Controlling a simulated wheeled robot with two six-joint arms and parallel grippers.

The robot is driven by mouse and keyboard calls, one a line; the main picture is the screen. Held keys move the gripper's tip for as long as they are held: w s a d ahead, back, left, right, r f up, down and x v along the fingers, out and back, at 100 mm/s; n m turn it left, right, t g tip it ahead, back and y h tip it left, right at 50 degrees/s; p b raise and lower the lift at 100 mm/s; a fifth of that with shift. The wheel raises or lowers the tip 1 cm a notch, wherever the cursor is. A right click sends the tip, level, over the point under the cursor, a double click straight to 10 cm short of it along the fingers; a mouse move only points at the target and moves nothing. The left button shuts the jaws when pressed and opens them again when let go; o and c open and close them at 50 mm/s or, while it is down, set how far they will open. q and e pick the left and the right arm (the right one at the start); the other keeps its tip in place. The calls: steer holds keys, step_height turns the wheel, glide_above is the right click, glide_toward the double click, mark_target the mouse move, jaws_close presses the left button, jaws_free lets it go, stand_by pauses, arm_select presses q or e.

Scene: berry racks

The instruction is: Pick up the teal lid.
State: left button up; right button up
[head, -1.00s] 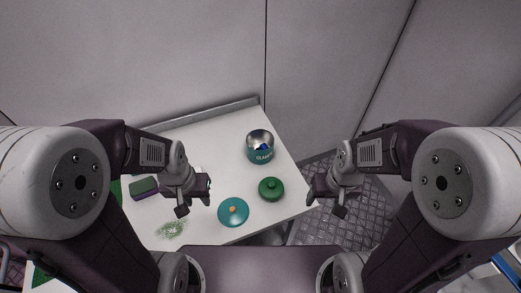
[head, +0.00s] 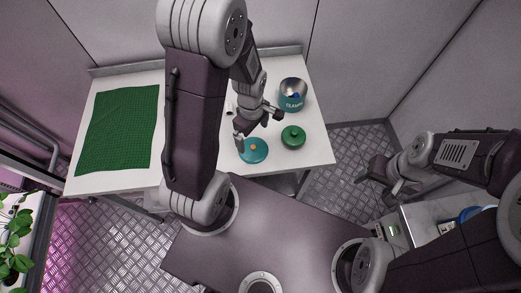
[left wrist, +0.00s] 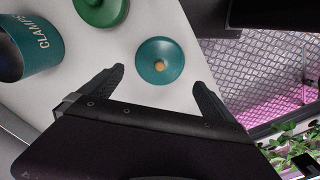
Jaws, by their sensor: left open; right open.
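The teal lid (head: 253,150) is round with an orange knob and lies flat on the white table (head: 318,145) near its front edge. My left gripper (head: 259,130) is open and empty, above the table just beside the lid. In the left wrist view the whole teal lid (left wrist: 160,62) shows just beyond the spread fingertips (left wrist: 160,84), between their lines and apart from them. My right gripper (head: 382,182) is open and empty, off to the right of the table.
A green lid (head: 293,137) lies right of the teal lid. A teal tin marked CLAMPS (head: 292,102), open at the top, stands behind it. A green mat (head: 122,128) covers the table's left part. Plants (head: 15,240) stand at far left.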

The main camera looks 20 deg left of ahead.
mark_target(253, 147)
arm_select(q)
steer(key=f, duration=0.1)
steer(key=a+f, duration=0.1)
steer(key=f, duration=0.1)
steer(key=shift+d+f, duration=0.2)
steer(key=shift+f, duration=0.1)
steer(key=shift+d, duration=0.25)
steer(key=shift+d+f, duration=0.15)
steer(key=shift+f, duration=0.2)
steer(key=f, duration=0.4)
steer(key=shift+w+a+f, duration=0.1)
steer(key=shift+a+f, duration=0.2)
steer(key=shift+a, duration=0.05)
steer(key=shift+d+r, duration=0.1)
steer(key=shift+d, duration=0.1)
steer(key=shift+s, duration=0.2)
steer(key=c, duration=1.4)
